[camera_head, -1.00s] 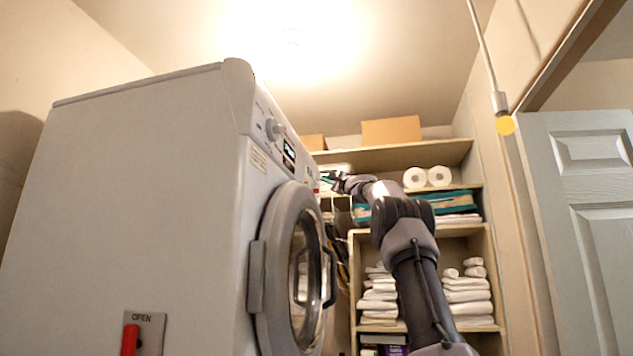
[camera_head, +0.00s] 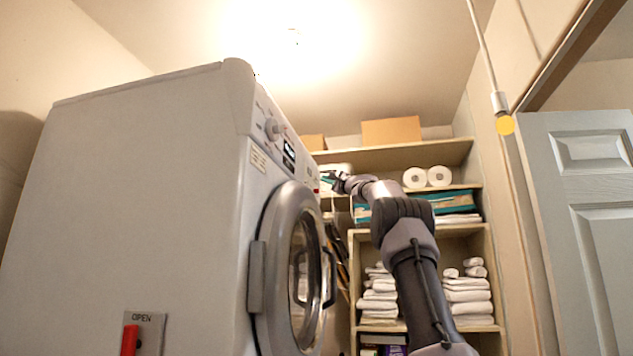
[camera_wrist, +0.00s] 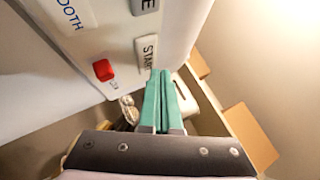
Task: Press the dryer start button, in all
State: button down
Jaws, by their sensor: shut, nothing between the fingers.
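The dryer (camera_head: 150,190) is the big white machine at the left of the head view, with its control panel (camera_head: 285,150) on the upper front. In the wrist view, a pale button marked "START" (camera_wrist: 147,51) is on the panel, with a red button (camera_wrist: 104,70) beside it. My gripper (camera_wrist: 160,73) is shut and empty. Its green fingertips are close to the lower end of the START button; I cannot tell whether they touch it. In the head view my gripper (camera_head: 327,179) is at the panel's far end, small and partly hidden.
The dryer's round door (camera_head: 290,270) is below the panel. Shelves (camera_head: 425,231) with towels (camera_head: 467,295), paper rolls (camera_head: 428,177) and a cardboard box (camera_head: 391,131) stand behind my arm.

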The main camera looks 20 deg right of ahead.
jog(key=shift+a, duration=0.1)
dwell(0.7)
jog(key=shift+w+a, duration=0.25)
